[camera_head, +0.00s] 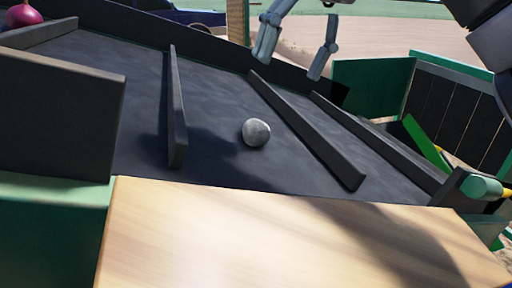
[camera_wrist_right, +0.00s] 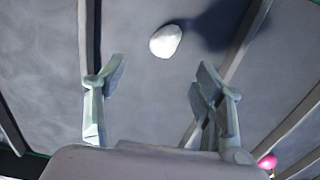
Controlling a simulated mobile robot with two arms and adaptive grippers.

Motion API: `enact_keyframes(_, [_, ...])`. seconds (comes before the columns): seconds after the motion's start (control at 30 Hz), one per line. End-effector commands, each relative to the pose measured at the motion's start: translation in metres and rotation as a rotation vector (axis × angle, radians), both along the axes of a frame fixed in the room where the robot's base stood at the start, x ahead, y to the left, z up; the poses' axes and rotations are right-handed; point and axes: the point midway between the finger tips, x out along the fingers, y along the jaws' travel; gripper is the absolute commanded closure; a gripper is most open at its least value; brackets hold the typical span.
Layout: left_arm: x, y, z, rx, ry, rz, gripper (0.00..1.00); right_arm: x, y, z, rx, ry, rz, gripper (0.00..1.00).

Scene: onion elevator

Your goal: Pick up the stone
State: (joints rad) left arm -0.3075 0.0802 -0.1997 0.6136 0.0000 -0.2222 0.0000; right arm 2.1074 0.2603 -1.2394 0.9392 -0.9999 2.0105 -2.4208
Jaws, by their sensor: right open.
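The stone (camera_head: 256,132) is a small, pale grey, rounded lump. It lies on the dark sloping belt (camera_head: 218,122) between two raised dividers. It also shows in the right wrist view as a whitish stone (camera_wrist_right: 165,41), beyond the fingertips and about midway between them. My right gripper (camera_head: 297,52) is open and empty, above the far side of the belt in the head view. Its two spread fingers (camera_wrist_right: 160,84) are apart from the stone. My left gripper is in neither view.
Black dividers (camera_head: 176,110) and (camera_head: 308,132) flank the stone's lane. A red onion (camera_head: 23,15) sits at the far upper left. A wooden board (camera_head: 270,235) lies in front. A green-edged crate (camera_head: 375,85) stands at the right.

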Motion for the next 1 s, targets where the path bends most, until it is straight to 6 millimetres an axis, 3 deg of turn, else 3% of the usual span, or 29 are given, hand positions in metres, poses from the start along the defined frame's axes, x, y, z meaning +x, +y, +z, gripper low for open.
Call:
enact_keyframes(0.03, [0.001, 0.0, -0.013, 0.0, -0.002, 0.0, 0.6, -0.001, 0.005, -0.019, 0.002, 0.003, 0.004, 0.38])
enact_keyframes(0.17, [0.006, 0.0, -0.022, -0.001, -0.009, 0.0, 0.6, -0.004, 0.014, -0.039, 0.003, 0.001, 0.001, 0.38])
enact_keyframes(0.47, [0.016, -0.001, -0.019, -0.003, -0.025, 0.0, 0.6, -0.007, 0.023, -0.055, 0.0, 0.0, -0.001, 0.38])
enact_keyframes(0.8, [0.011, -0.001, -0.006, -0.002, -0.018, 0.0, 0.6, -0.012, 0.045, -0.094, 0.001, 0.001, -0.001, 0.38])
enact_keyframes(1.0, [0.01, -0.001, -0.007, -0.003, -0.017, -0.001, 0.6, -0.012, 0.047, -0.098, 0.001, 0.0, -0.001, 0.38])
